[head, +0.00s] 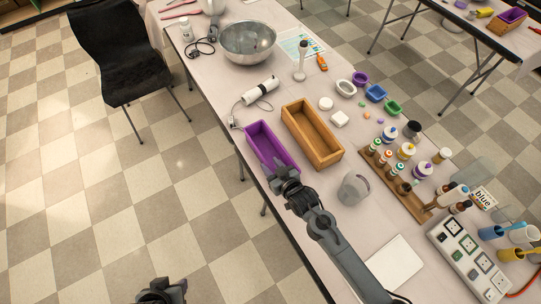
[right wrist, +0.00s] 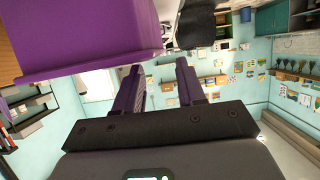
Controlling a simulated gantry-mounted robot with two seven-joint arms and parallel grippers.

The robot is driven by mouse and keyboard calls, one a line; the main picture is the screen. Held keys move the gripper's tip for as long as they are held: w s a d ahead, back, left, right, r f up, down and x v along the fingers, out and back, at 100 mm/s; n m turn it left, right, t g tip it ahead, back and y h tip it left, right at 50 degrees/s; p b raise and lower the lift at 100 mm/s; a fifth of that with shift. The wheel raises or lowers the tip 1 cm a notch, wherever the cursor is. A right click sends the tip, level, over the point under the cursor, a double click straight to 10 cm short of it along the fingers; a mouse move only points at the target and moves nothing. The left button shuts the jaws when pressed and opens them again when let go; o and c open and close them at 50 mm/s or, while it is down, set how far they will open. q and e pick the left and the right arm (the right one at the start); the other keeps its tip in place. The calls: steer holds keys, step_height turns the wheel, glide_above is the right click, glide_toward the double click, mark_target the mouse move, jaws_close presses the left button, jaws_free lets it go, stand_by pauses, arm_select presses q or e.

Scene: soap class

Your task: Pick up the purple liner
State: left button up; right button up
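The purple liner (head: 266,143) is a long open-topped box on the table's left edge, beside a wooden box (head: 325,158). My right gripper (head: 283,172) is at the liner's near end and covers part of it in the head view. In the right wrist view, the liner (right wrist: 90,35) fills the upper left, close to the fingers. The right gripper's two fingers (right wrist: 158,68) stand apart with nothing visible between them. Whether a finger touches the liner I cannot tell. My left gripper (head: 162,291) shows only partly at the bottom edge, over the floor.
A white hand blender (head: 262,91) with a cord lies beyond the liner. A wooden rack (head: 408,195) of bottles and a power strip (head: 470,258) are farther right.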

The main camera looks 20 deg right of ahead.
mark_target(263, 158)
steer(key=shift+f+b+x, duration=0.2)
steer(key=shift+b+x, duration=0.3)
steer(key=shift+x, duration=2.05)
steer(key=shift+s, duration=0.1)
steer(key=shift+c, duration=0.3)
jaws_close()
